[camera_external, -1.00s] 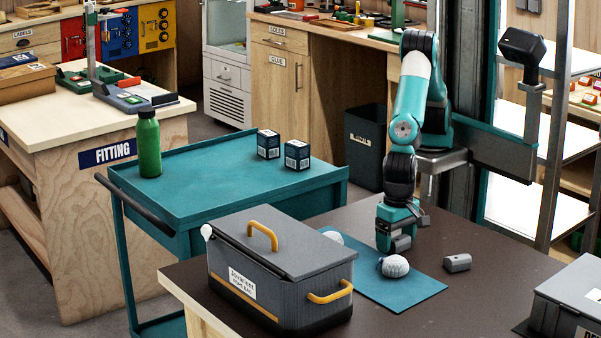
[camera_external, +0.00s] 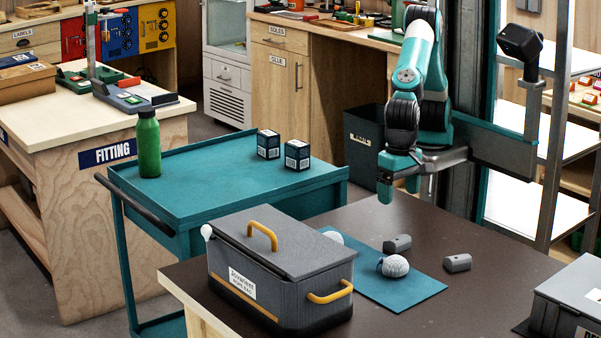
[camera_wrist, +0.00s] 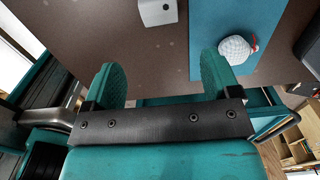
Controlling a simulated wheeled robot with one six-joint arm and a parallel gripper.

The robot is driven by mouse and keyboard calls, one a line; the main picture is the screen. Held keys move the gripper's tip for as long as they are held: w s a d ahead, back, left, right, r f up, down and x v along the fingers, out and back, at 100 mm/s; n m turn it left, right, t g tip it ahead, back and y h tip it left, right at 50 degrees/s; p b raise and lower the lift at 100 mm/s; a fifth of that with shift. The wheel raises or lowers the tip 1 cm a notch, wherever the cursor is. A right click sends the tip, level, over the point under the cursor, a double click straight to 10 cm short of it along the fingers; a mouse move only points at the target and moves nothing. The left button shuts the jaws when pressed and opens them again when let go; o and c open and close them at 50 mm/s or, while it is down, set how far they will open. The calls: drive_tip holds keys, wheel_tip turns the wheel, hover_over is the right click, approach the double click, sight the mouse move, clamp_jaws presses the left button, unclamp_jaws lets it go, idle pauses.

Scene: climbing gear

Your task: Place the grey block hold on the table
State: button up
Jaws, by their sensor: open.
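Two grey block holds lie on the dark table (camera_external: 480,300). One grey block hold (camera_external: 397,243) lies just beyond the far edge of the blue mat. The other grey block hold (camera_external: 457,262) lies to its right, also off the mat. My gripper (camera_external: 399,190) is above the table's far side, clear of both blocks. In the wrist view, my gripper (camera_wrist: 160,72) has its two teal fingers wide apart with nothing between them. One grey block (camera_wrist: 157,12), cut off by the top edge, shows beyond the fingers; which of the two it is, I cannot tell for certain.
A blue mat (camera_external: 410,293) holds a white ball (camera_external: 395,266); another white ball (camera_external: 333,237) is partly hidden by the lidded grey box (camera_external: 285,265). A grey case (camera_external: 570,300) stands at the right. A teal trolley (camera_external: 220,195) adjoins the table. Bare tabletop surrounds the blocks.

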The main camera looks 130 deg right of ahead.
drive_tip(key=s+d+r+n+y, duration=0.1)
drive_tip(key=s+d+r+n, duration=0.1)
drive_tip(key=s+n, duration=0.5)
drive_tip(key=s+d+r+n+y, duration=0.1)
drive_tip(key=s+d+r+n, duration=0.1)
drive_tip(key=s+d+n, duration=0.3)
drive_tip(key=s+d+r+n+y, duration=0.2)
drive_tip(key=s+d+n, duration=0.2)
drive_tip(key=s+n, duration=0.6)
drive_tip(key=n, duration=0.3)
drive_tip(key=shift+s+r, duration=0.25)
drive_tip(key=shift+s, duration=0.05)
wheel_tip(320, 180, up, 8)
drive_tip(key=p, duration=0.7)
drive_tip(key=shift+f, duration=0.25)
